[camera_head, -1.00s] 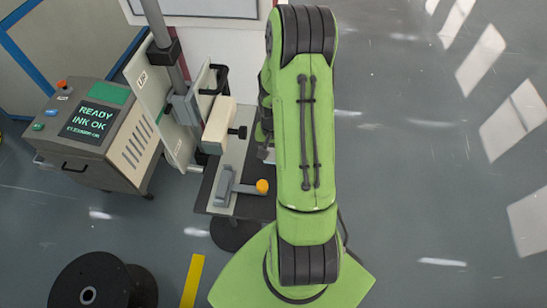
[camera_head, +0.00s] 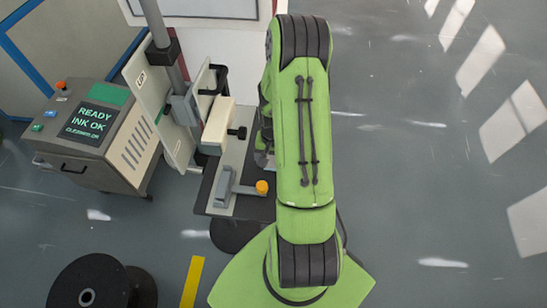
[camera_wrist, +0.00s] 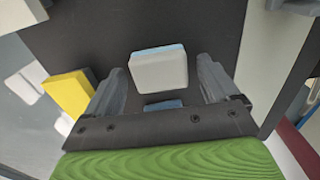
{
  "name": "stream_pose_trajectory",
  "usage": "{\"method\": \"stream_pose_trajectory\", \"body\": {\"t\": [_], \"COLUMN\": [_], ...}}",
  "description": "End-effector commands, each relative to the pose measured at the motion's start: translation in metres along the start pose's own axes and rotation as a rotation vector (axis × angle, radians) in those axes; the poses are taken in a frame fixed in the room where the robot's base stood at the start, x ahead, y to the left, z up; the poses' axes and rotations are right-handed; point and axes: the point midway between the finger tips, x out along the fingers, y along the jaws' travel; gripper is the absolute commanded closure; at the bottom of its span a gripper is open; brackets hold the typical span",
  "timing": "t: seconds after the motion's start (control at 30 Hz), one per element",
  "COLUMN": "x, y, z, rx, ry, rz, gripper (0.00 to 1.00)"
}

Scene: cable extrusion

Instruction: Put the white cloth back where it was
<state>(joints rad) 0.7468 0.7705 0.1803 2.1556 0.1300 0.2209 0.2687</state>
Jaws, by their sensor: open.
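In the wrist view a small white block-like pad with a light blue edge (camera_wrist: 159,71), apparently the folded white cloth, lies on a dark surface (camera_wrist: 200,22). My gripper (camera_wrist: 161,78) is open, with one finger to the left and one to the right of the pad in the picture. Gaps show between the pad and both fingers, and I cannot tell how far above it they are. A small blue piece (camera_wrist: 163,105) shows just below it, partly hidden by my gripper. In the head view my arm hides the gripper and the pad.
A yellow block (camera_wrist: 68,94) is left of my left finger. In the head view, a printer stand with a pale block (camera_head: 217,125) and an orange-knobbed lever (camera_head: 262,187) stands close left of my arm. A control box (camera_head: 100,135) and a black reel (camera_head: 90,285) are further left.

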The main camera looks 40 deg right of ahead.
Motion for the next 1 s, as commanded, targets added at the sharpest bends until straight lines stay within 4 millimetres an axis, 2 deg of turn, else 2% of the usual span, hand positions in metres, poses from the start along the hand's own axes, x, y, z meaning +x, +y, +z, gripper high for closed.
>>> {"method": "stream_pose_trajectory", "body": {"t": [0.13,0.4,0.5,0.63,1.0], "x": [-0.028,-0.099,-0.115,-0.122,-0.122], "y": [0.000,0.000,0.000,0.000,0.000], "z": [-0.001,-0.001,-0.001,0.000,0.000], "rx": [0.000,0.000,0.001,0.001,0.000], "ry": [0.006,0.006,0.004,0.000,0.000], "rz": [-0.001,-0.001,0.000,0.000,0.000], "gripper": [0.12,0.12,0.12,0.12,0.12]}}
